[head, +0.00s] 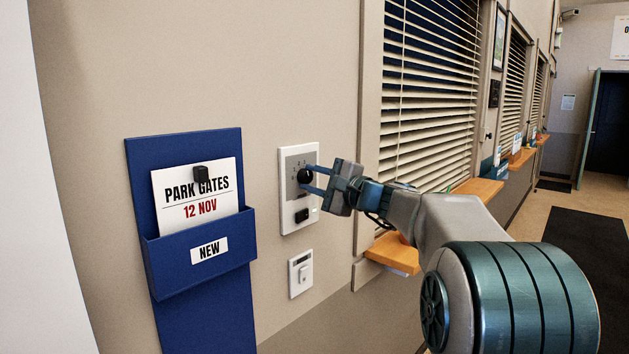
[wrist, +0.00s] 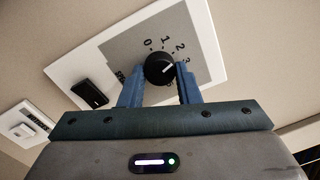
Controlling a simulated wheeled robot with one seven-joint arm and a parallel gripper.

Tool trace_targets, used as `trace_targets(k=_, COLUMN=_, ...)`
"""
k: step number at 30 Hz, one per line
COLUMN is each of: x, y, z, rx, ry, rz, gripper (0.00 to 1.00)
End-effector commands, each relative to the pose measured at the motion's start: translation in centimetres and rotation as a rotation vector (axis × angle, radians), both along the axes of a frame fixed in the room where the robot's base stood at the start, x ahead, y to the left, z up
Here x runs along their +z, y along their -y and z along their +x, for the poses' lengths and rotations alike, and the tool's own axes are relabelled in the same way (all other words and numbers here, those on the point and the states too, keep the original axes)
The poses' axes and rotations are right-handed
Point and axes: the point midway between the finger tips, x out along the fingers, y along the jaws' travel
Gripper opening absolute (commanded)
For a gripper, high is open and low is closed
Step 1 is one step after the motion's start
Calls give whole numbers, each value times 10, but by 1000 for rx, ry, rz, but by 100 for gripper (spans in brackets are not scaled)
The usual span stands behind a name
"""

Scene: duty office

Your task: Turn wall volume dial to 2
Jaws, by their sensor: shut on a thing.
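The wall volume dial is a round black knob (head: 304,175) on a white wall panel (head: 290,220) with a grey face. Part of the scale is hidden by the fingers.
A small black switch (head: 302,215) sits below the knob on the same panel. A second white wall plate (head: 300,274) is lower down. A blue wall pocket (head: 199,262) with a card hangs left. A wooden ledge (head: 394,252) juts out at right, under the blinds.

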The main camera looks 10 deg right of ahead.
Motion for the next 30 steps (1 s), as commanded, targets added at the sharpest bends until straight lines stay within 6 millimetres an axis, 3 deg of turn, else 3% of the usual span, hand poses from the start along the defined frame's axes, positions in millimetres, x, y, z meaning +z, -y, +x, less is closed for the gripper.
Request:
trace_targets(k=9, x=0, y=1, z=0, rx=-2, ry=-1, rz=0, gripper=7)
trace_targets(k=10, x=0, y=1, z=0, rx=-2, ry=-1, rz=0, gripper=35)
trace_targets(k=12, x=0, y=1, z=0, rx=-2, ry=-1, rz=0, gripper=52)
trace_targets(k=23, x=-1, y=3, z=-4, rx=-1, ry=0, rz=-1, gripper=52)
trace_targets(k=30, x=-5, y=29, z=-37, rx=-6, ry=2, rz=-2, gripper=52)
